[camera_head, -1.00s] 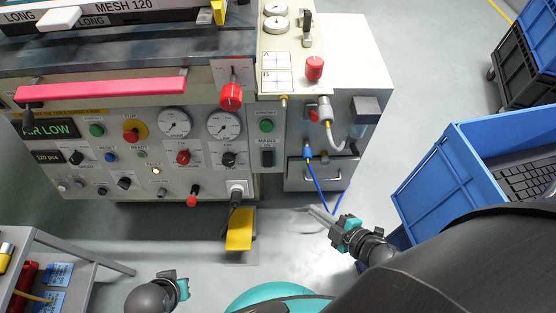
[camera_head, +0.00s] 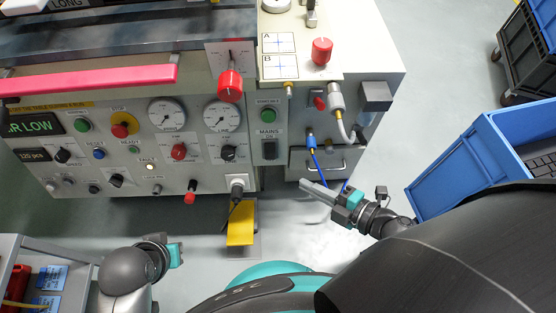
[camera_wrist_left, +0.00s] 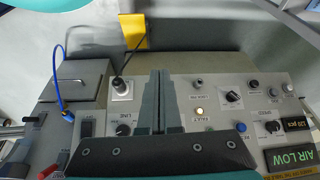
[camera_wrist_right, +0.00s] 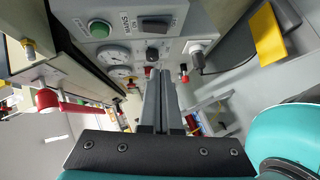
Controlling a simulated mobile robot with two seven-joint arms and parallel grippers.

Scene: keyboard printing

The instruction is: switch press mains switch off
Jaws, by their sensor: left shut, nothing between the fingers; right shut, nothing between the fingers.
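The mains switch (camera_head: 269,149) is a dark rocker under the MAINS label, at the right end of the machine's front panel. It also shows in the right wrist view (camera_wrist_right: 156,24), beside a green button, and in the left wrist view (camera_wrist_left: 86,124). I cannot tell its rocker position. My right gripper (camera_head: 303,184) is shut and empty, below and right of the switch, apart from it. Its fingers (camera_wrist_right: 161,75) point towards the panel. My left gripper (camera_head: 180,255) is low in front of the panel. Its fingers (camera_wrist_left: 161,75) are shut and empty.
A green button (camera_head: 268,115) sits just above the switch. A drawer with a handle (camera_head: 322,167) and a blue hose (camera_head: 316,160) lie right of it. A plug with cable (camera_head: 237,187) and a yellow pedal (camera_head: 242,222) are below. A blue crate (camera_head: 440,183) stands at right.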

